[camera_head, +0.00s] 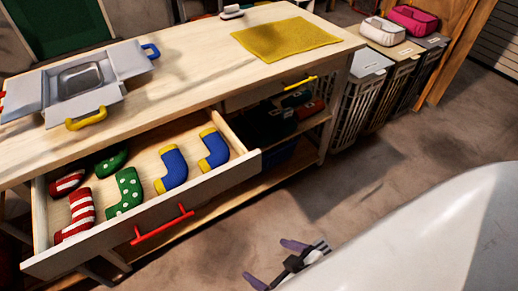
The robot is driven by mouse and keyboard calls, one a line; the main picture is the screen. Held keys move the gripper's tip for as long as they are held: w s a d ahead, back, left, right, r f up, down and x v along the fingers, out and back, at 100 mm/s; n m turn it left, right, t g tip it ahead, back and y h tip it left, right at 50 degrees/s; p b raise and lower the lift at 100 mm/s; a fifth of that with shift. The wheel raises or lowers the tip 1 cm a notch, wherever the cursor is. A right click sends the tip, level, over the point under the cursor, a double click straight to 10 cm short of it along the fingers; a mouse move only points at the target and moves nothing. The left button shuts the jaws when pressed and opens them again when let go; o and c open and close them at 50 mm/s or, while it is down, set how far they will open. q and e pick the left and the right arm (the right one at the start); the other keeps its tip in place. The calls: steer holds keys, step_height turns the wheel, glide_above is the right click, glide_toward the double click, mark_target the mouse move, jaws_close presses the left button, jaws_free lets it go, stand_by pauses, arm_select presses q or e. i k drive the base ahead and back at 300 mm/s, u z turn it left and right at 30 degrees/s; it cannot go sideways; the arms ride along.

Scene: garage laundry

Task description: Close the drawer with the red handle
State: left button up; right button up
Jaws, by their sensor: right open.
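The drawer with the red handle (160,224) is pulled out from the wooden table (200,62). The drawer front (118,236) stands clear of the table edge. Inside lie a red-and-white striped sock (79,214), a green dotted sock (125,191) and two blue-and-yellow socks, with another red-and-white one and a green one further back. My right gripper (268,262) is low in the picture, right of the drawer front and apart from it. It is open and empty. My left gripper is not in view.
A second drawer with a yellow handle (285,88) is shut. A grey box with coloured handles (85,82) and a yellow cloth (286,40) lie on the table. Laundry bins (362,92) stand to the right. The floor before the table is clear.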

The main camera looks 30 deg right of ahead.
mark_target(50, 216)
steer(key=u, duration=1.5)
steer(key=k, duration=0.55)
steer(key=z, duration=1.35)
